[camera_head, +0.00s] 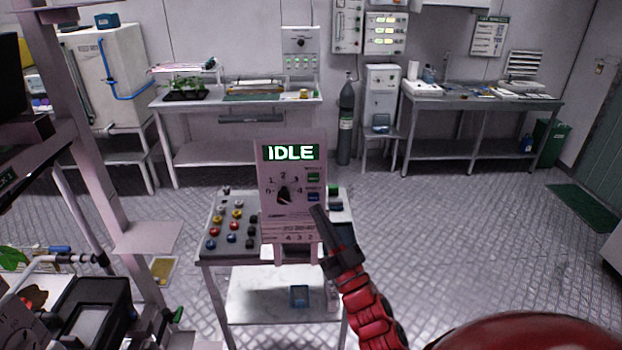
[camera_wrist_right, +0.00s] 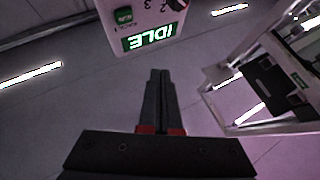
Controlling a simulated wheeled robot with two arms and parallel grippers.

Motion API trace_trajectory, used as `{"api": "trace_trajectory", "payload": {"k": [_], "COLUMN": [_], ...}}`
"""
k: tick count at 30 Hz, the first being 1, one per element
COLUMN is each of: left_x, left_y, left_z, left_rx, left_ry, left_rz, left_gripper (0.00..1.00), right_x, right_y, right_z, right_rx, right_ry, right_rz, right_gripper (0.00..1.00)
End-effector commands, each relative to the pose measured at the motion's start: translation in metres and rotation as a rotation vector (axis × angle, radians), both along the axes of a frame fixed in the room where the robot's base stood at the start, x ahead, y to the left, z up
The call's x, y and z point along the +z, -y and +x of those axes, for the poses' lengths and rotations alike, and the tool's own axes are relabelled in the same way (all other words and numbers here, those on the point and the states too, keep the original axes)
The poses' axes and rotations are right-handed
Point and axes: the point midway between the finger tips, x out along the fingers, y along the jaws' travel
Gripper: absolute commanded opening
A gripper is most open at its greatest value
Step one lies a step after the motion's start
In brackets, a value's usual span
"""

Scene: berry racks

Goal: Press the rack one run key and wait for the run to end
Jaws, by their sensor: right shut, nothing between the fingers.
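The control panel (camera_head: 292,225) stands upright over a small table in the head view. Its green display (camera_head: 291,152) reads IDLE. Below the display are a dial (camera_head: 284,195), a green key (camera_head: 313,177) and a blue key (camera_head: 313,196); their small labels are not legible. My right gripper (camera_head: 318,209) is shut and empty, its tips just below the blue key in the picture; I cannot tell whether they touch the panel. The right wrist view shows the closed fingers (camera_wrist_right: 160,73) below the upside-down panel, with the display (camera_wrist_right: 148,36) and a green key (camera_wrist_right: 123,15). My left gripper is not in view.
The small table (camera_head: 207,255) carries several coloured knobs left of the panel. A rack frame (camera_head: 85,150) rises at the left, close by. Benches (camera_head: 480,101) and a gas cylinder (camera_head: 346,120) line the back wall. The floor at the right is mostly clear.

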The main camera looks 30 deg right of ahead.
Motion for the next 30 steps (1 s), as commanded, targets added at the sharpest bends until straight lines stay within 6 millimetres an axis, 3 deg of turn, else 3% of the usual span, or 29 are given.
{"api": "trace_trajectory", "payload": {"k": [5, 21, 30], "left_x": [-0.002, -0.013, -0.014], "left_y": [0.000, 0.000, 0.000], "left_z": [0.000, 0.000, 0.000], "left_rx": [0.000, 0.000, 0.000], "left_ry": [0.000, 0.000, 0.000], "left_rz": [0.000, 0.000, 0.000], "left_gripper": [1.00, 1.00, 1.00], "right_x": [-0.001, -0.001, 0.000], "right_y": [0.005, 0.041, 0.045], "right_z": [0.008, 0.067, 0.075], "right_rx": [0.000, -0.001, 0.002], "right_ry": [0.001, -0.001, 0.001], "right_rz": [-0.001, -0.001, -0.001], "right_gripper": [0.00, 0.00, 0.00]}}
